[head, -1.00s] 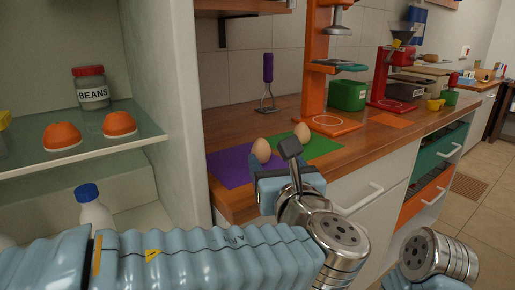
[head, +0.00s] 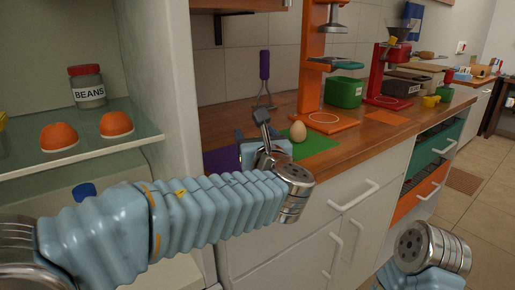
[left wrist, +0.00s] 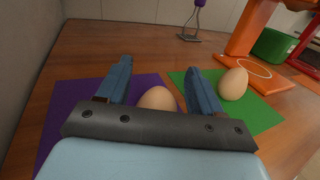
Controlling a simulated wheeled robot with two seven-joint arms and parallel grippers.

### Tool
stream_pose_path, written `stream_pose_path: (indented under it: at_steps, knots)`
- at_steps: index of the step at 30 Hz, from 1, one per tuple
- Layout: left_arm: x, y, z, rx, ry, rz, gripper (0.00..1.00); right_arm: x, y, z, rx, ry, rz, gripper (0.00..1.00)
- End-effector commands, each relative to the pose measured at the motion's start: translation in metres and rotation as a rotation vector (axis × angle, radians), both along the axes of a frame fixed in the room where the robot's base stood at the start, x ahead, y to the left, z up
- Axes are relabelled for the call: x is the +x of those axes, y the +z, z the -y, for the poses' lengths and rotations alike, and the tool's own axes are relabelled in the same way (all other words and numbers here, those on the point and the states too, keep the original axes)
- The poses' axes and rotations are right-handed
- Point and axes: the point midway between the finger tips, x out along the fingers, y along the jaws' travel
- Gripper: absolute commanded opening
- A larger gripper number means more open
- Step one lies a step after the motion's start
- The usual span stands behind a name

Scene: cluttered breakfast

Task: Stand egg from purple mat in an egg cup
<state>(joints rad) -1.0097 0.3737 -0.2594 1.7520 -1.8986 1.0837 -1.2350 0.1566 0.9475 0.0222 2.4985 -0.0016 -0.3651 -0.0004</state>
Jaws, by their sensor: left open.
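My left gripper (head: 262,140) is over the purple mat (head: 218,160) on the wooden counter. In the left wrist view its two fingers (left wrist: 160,82) are spread open, with a brown egg (left wrist: 158,99) seen between them. That egg is over the purple mat (left wrist: 68,105); its lower part is hidden behind the gripper body, and I cannot tell whether the fingers touch it. In the head view my gripper hides it. A second brown egg (head: 298,131) stands on the green mat (head: 322,143). I see no egg cup. My right gripper is out of view.
An orange stand (head: 312,75) and a green box (head: 345,92) are to the right. A pale wall panel and a shelf with a beans jar (head: 87,86) are on the left.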

Motion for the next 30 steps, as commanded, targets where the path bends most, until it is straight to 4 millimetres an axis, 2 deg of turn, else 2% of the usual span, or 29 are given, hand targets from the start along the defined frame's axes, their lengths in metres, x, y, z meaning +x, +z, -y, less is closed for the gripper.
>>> stream_pose_path:
  at_steps: [2, 12, 14, 19, 22, 26, 30]
  knots:
    - [0.0, 0.0, 0.0, 0.0, 0.0, 0.0, 0.63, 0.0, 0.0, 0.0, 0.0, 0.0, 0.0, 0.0]
    - [0.0, 0.0, 0.0, -0.001, 0.0, 0.0, 0.11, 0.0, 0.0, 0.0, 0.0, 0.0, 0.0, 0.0]
    - [0.0, 0.0, 0.0, -0.001, 0.0, 0.0, 0.05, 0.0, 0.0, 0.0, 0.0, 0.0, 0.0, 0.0]
    - [0.0, 0.001, 0.0, -0.001, 0.0, 0.001, 0.04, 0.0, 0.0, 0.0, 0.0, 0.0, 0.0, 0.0]
    - [0.0, 0.009, 0.0, -0.003, 0.0, 0.003, 0.04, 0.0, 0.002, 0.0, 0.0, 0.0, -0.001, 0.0]
    - [-0.001, 0.034, 0.0, -0.006, 0.0, 0.004, 0.04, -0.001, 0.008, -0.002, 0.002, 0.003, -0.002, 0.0]
    - [-0.026, 0.066, 0.007, -0.006, -0.004, 0.006, 0.04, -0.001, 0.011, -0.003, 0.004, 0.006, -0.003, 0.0]
